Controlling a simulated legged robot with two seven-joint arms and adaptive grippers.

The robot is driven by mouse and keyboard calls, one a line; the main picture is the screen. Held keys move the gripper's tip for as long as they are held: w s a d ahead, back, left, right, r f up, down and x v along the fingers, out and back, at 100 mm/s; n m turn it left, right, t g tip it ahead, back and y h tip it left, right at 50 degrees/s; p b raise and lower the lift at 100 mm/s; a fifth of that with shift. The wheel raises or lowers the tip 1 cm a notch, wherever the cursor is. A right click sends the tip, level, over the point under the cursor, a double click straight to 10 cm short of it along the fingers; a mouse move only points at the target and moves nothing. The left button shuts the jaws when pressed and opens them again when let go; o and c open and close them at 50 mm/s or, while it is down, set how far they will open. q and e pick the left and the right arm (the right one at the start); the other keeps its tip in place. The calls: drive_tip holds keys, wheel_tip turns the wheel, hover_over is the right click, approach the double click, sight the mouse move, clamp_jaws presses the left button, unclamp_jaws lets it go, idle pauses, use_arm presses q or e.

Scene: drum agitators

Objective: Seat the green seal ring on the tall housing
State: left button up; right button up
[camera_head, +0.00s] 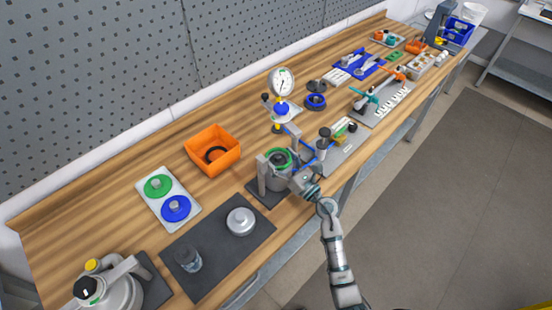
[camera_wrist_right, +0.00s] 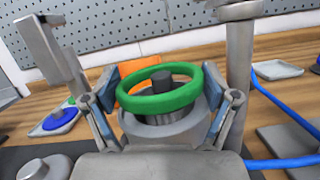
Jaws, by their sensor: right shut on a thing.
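The green seal ring (camera_wrist_right: 160,105) is between the fingers of my right gripper (camera_wrist_right: 163,100) in the right wrist view. The gripper is shut on it. The ring is around the dark central post (camera_wrist_right: 162,80), over the top of the grey round housing (camera_wrist_right: 150,130). Whether its underside touches the housing is hidden. In the head view my right gripper (camera_head: 298,178) reaches the housing (camera_head: 278,183) from the front right, and the green ring (camera_head: 268,161) shows at the housing's top. My left gripper is not in view.
Upright grey posts (camera_wrist_right: 240,70) stand close on both sides of the housing. An orange bin (camera_head: 213,148) with a black ring, a tray (camera_head: 150,200) with green and blue discs, and a dark mat (camera_head: 215,262) lie to the left. Blue tubing and a gauge (camera_head: 282,82) are behind.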

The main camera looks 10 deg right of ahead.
drive_tip(key=shift+d+f, duration=0.5)
drive_tip(key=shift+d, duration=0.05)
drive_tip(key=shift+a, duration=0.15)
drive_tip(key=shift+a+f, duration=0.15)
drive_tip(key=shift+a, duration=0.05)
